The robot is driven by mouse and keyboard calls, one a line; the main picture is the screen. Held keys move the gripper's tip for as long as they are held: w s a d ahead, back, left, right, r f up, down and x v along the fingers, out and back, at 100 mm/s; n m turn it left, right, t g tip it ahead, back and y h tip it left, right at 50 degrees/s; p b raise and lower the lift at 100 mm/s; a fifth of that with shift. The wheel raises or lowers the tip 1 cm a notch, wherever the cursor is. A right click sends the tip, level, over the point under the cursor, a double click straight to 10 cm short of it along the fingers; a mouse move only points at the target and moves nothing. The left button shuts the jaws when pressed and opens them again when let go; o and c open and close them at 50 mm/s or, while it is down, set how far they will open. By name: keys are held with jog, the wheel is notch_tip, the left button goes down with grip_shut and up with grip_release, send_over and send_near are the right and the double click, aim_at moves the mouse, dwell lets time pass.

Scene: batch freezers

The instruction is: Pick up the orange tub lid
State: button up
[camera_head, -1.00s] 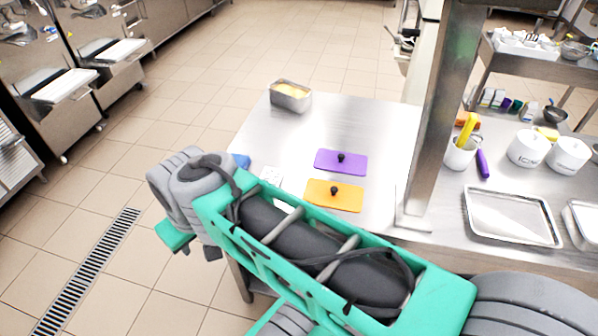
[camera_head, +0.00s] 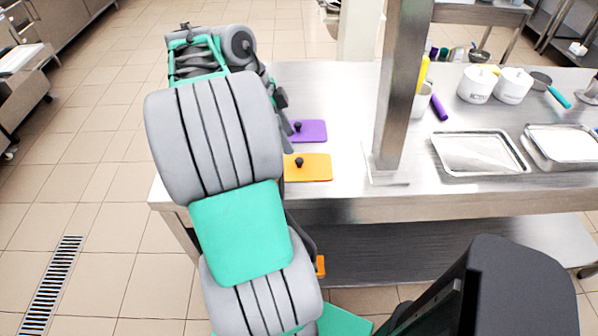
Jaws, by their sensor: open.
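The orange tub lid (camera_head: 316,168) lies flat on the steel table, near its front edge, with a black knob on top. Its left end is hidden behind my arm. A purple lid (camera_head: 312,131) with a black knob lies just behind it, apart from it, its left end also partly covered. My gripper (camera_head: 284,110) shows only in part, as dark pieces at the far end of my arm, left of the two lids. It is open, and I see nothing held in it. Whether it is above or beside the purple lid is hard to tell.
A steel post (camera_head: 402,95) rises from the table right of the lids. Beyond it stand a metal tray (camera_head: 478,172), white tubs (camera_head: 475,84) and a purple-handled tool (camera_head: 439,107). The table (camera_head: 345,110) is clear between lids and post.

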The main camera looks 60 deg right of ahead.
aim_at(299, 160)
jog(key=x, duration=0.3)
jog(key=b+x, duration=0.1)
jog(key=x, duration=0.3)
jog(key=shift+a+f, duration=0.1)
jog(key=shift+a, duration=0.1)
grip_shut()
